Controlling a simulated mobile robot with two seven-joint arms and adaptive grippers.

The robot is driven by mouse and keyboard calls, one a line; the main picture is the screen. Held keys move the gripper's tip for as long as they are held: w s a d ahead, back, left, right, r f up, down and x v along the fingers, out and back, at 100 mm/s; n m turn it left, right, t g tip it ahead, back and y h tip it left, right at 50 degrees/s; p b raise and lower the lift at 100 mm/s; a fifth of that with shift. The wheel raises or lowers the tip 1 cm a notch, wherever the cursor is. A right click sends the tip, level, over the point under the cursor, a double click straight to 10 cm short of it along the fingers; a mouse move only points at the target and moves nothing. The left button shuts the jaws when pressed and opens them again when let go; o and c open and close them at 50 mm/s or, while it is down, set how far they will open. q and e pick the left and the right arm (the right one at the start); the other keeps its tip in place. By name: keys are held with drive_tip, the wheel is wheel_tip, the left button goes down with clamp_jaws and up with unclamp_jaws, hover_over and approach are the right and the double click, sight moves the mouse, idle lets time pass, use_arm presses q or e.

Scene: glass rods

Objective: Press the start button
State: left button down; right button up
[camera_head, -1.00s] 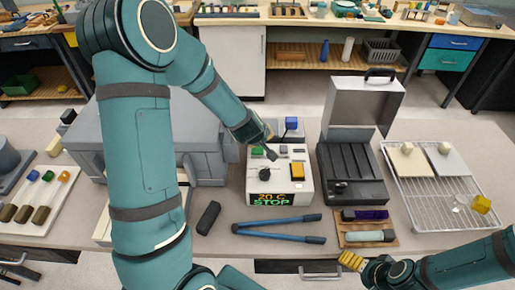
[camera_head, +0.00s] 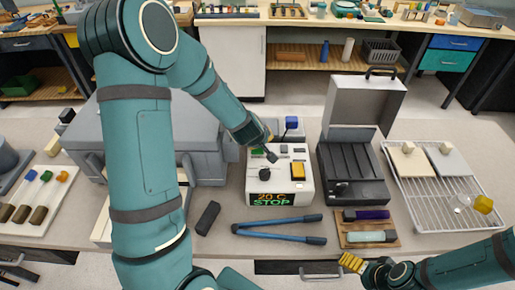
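The white control box (camera_head: 254,188) stands near the middle of the bench. Its display (camera_head: 270,199) reads "20 C" in orange and "STOP" in green. Its top carries a green button (camera_head: 257,153), a black knob (camera_head: 265,174), a large yellow-orange button (camera_head: 298,171) and small dark controls. My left gripper (camera_head: 270,155) points down over the back of the box, with its dark tip just right of the green button. I cannot tell whether it touches the box or how far its fingers are apart. My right gripper (camera_head: 352,263) is at the front edge, its yellow fingers apart from the box.
Blue-handled tongs (camera_head: 280,234) and a dark block (camera_head: 208,217) lie in front. An open dark case (camera_head: 350,172) stands right of the box, with a wooden tray (camera_head: 386,226) before it. A wire rack (camera_head: 425,205) is farther right, and a large grey machine (camera_head: 205,155) is behind my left arm.

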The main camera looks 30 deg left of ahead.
use_arm(q)
drive_tip(key=shift+f+b, duration=0.3)
drive_tip(key=shift+f, duration=0.1)
idle(0.6)
drive_tip(key=shift+r+p, duration=0.85)
drive_tip(key=shift+r, duration=0.1)
wheel_tip(320, 180, up, 5)
drive_tip(key=p, duration=0.4)
drive_tip(key=shift+p, duration=0.4)
idle(0.3)
